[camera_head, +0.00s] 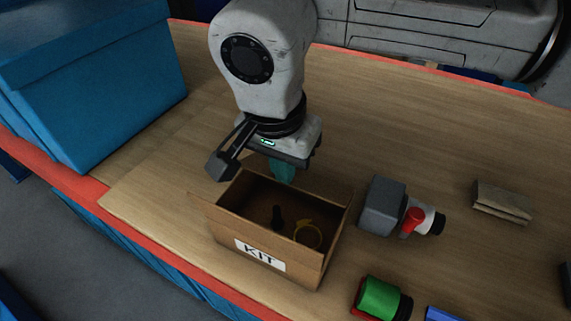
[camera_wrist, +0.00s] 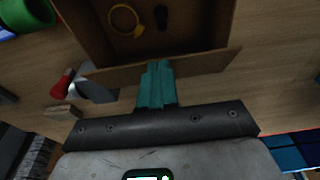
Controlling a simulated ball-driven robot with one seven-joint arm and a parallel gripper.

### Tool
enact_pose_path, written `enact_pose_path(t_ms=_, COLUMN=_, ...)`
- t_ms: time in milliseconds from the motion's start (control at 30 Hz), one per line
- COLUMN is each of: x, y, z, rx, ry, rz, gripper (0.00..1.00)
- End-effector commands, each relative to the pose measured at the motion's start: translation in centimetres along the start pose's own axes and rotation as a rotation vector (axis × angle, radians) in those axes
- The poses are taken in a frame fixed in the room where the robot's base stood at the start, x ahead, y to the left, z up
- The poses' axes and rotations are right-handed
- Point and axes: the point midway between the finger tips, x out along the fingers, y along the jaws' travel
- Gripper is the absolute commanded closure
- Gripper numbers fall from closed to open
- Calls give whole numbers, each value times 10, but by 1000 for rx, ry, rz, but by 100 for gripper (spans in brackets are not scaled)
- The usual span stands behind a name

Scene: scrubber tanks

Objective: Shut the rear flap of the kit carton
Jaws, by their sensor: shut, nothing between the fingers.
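The kit carton (camera_head: 308,266) is an open brown box with a white KIT label on its front, standing on the wooden table. A yellow ring (camera_head: 308,234) and a small black item (camera_head: 277,217) lie inside. The rear flap (camera_wrist: 205,63) shows in the wrist view as a brown strip folded outward from the carton's far edge. My gripper (camera_head: 283,172) is at the carton's rear side, pointing down, its teal fingers shut and empty. In the wrist view the fingertips (camera_wrist: 157,68) overlap the flap; I cannot tell whether they touch it.
A grey block (camera_head: 381,205) with a red and white fitting sits right of the carton. A green cylinder (camera_head: 380,297) is at the front right and a wooden block (camera_head: 502,202) farther right. A large blue box (camera_head: 95,90) stands at the left. The table behind the grey block is clear.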

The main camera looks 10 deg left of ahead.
Motion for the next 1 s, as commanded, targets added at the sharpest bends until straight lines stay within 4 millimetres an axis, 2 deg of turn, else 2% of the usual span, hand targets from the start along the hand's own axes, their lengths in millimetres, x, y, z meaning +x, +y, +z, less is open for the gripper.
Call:
enact_pose_path(t_ms=633, x=22, y=0, z=22, rx=-1, ry=28, rz=0, gripper=100)
enact_pose_path(t_ms=1000, x=28, y=0, z=27, rx=0, ry=27, rz=0, gripper=100)
